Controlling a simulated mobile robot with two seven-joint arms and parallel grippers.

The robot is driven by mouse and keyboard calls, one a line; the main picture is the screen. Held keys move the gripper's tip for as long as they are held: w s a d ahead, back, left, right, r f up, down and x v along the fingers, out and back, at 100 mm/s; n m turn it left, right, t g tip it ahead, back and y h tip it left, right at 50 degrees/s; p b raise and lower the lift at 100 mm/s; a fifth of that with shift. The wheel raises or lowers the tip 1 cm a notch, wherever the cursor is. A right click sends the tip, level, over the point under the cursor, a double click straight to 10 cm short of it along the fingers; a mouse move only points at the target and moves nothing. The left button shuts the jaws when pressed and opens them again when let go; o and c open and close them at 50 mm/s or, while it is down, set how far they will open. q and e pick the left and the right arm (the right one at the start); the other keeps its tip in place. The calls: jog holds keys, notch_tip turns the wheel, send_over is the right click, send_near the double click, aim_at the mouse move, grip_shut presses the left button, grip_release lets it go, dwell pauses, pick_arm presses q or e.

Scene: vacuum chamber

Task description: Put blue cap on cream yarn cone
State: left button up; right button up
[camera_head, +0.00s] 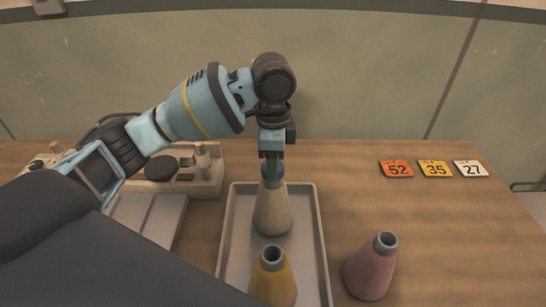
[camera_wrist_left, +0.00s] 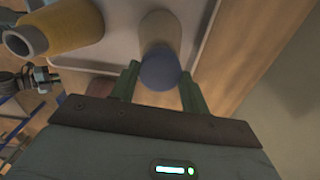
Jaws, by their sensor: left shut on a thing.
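The cream yarn cone (camera_head: 272,212) stands upright on a grey tray (camera_head: 318,240). The blue cap (camera_head: 277,170) is at the top of the cone, with my left gripper (camera_head: 272,158) pointing down over it. In the left wrist view, the blue cap (camera_wrist_left: 160,70) lies between the two green fingers of my left gripper (camera_wrist_left: 158,88), in line with the cream cone (camera_wrist_left: 160,30) beyond it. My left gripper is shut on the cap. Whether the cap is fully seated on the cone is hard to tell. My right gripper is not in view.
A yellow cone (camera_head: 272,278) stands at the front of the tray. A pink cone (camera_head: 371,267) stands on the table right of the tray. Number cards 52 (camera_head: 397,169), 35 (camera_head: 435,169) and 27 (camera_head: 470,169) lie at the right. A control device (camera_head: 205,180) is at the left.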

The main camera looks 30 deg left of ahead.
pick_arm(q)
jog(key=shift+f, duration=1.05)
jog(key=o, duration=1)
jog(key=shift+o, duration=0.2)
jog(key=shift+r, duration=3.95)
jog(key=shift+s+f, duration=0.1)
